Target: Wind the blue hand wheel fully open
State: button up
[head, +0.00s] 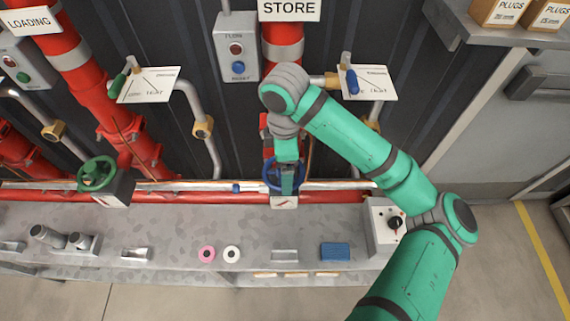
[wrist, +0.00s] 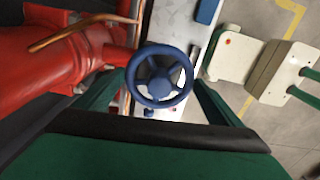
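The blue hand wheel (head: 268,178) is on the middle red pipe under the STORE sign, just above the bench, partly hidden by my gripper (head: 287,180). In the wrist view the blue hand wheel (wrist: 160,101) shows face-on, with its hub and spokes in sight. My gripper (wrist: 159,82) is open, with one green finger on either side of the wheel. The fingertips are close to the rim; I cannot tell whether they touch it. Below the wheel is a white plate with a red mark (head: 284,202).
A green hand wheel (head: 96,174) is at the left. The grey bench (head: 180,222) holds a pink ring (head: 206,254), a white ring (head: 231,254), a blue block (head: 335,251) and a box with a black knob (head: 388,225). A FLOW button box (head: 237,50) hangs above. Pipes run close around the wheel.

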jog(key=n, duration=0.6)
jog(key=shift+s+n, duration=0.1)
jog(key=shift+n, duration=0.9)
jog(key=n, duration=0.4)
jog(key=shift+a+f, duration=0.1)
jog(key=n, duration=0.4)
